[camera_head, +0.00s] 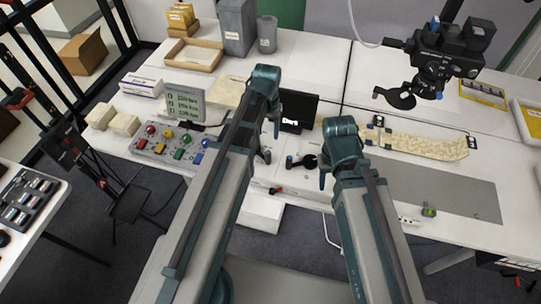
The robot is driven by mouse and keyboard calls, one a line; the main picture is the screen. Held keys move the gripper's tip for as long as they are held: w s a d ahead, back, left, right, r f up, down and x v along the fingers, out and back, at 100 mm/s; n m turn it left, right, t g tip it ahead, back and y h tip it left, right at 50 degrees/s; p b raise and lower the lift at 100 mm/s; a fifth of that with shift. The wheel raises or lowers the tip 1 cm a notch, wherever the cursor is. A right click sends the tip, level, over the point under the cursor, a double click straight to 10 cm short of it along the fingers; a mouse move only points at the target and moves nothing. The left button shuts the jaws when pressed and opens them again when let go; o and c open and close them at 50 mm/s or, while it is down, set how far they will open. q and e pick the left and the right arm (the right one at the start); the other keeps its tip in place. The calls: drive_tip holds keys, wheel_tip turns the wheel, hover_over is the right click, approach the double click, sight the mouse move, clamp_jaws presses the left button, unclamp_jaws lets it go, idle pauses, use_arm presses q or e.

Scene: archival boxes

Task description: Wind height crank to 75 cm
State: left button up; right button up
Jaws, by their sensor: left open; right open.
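A dark crank-like part with a round black disc (305,161) shows at the front edge of the white table (365,80), between my two arms. I cannot tell for sure that it is the height crank. A small black display (298,111) with white characters stands behind it; its reading is too small to make out. My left gripper (263,157) is open and empty, left of the disc and mostly hidden by my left arm. My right gripper (322,178) is open, close to the right of the disc; contact cannot be judged.
A control box with coloured buttons (172,142) and a text sign (185,102) stand on the left. A microscope-like instrument (445,50) hangs at the right. A beige strip (425,147) and a grey mat (445,187) lie below it. A small red-and-black part (277,190) is at the front edge.

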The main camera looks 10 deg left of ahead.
sight(268, 153)
use_arm(q)
wheel_tip(268, 153, down, 14)
drive_tip(key=b, duration=1.3)
drive_tip(key=shift+r, duration=0.25)
clamp_jaws()
